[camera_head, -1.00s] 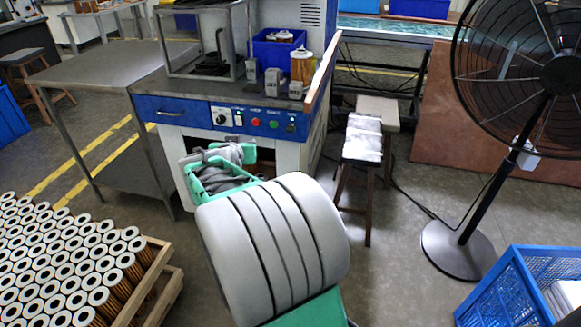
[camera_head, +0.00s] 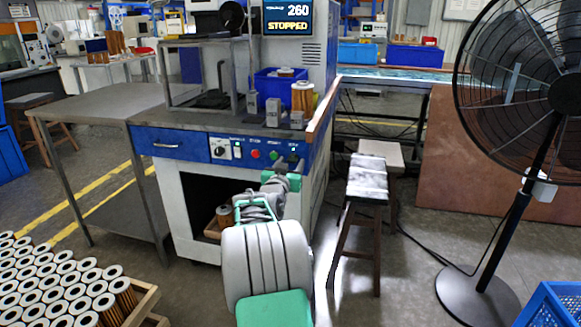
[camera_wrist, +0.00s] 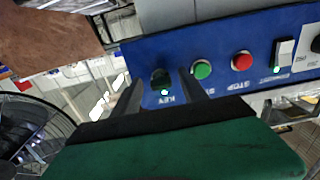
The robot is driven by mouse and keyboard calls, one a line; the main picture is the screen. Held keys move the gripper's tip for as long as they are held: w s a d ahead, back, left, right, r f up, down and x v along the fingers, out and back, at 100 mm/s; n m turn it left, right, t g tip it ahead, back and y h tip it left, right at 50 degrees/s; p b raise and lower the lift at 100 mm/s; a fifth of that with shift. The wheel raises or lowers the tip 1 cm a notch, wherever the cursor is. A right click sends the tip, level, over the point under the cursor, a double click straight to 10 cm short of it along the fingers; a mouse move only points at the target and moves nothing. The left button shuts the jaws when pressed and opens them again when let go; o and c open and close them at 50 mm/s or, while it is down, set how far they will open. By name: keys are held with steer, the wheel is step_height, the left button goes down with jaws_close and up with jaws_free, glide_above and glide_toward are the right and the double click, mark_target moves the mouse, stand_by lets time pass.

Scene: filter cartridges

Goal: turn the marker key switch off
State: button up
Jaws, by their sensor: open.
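The key switch (camera_wrist: 160,79) is a dark round knob on the blue control panel (camera_wrist: 225,45), with the label KEY and a small lit lamp beside it. In the wrist view my gripper (camera_wrist: 161,76) is open, with one dark finger on each side of the key switch. I cannot tell whether the fingers touch it. The marker's display (camera_head: 287,17) reads 260 and STOPPED.
A green button (camera_wrist: 202,69) and a red stop button (camera_wrist: 242,61) sit close beside the key switch. A stool (camera_head: 368,180) stands right of the machine, and a large fan (camera_head: 535,100) farther right.

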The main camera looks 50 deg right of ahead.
jaws_close()
stand_by(0.4)
steer(key=shift+n, duration=0.4)
steer(key=n+p, duration=0.2)
steer(key=n, duration=0.2)
steer(key=n+p, duration=0.2)
steer(key=n, duration=0.2)
steer(key=shift+s+r, duration=0.1)
steer(key=shift+r, duration=0.1)
steer(key=n+p, duration=0.3)
steer(key=n, duration=0.1)
steer(key=shift+r+n, duration=0.1)
steer(key=shift+n, duration=0.3)
steer(key=shift+n+p, duration=1.6)
steer(key=shift+n, duration=0.6)
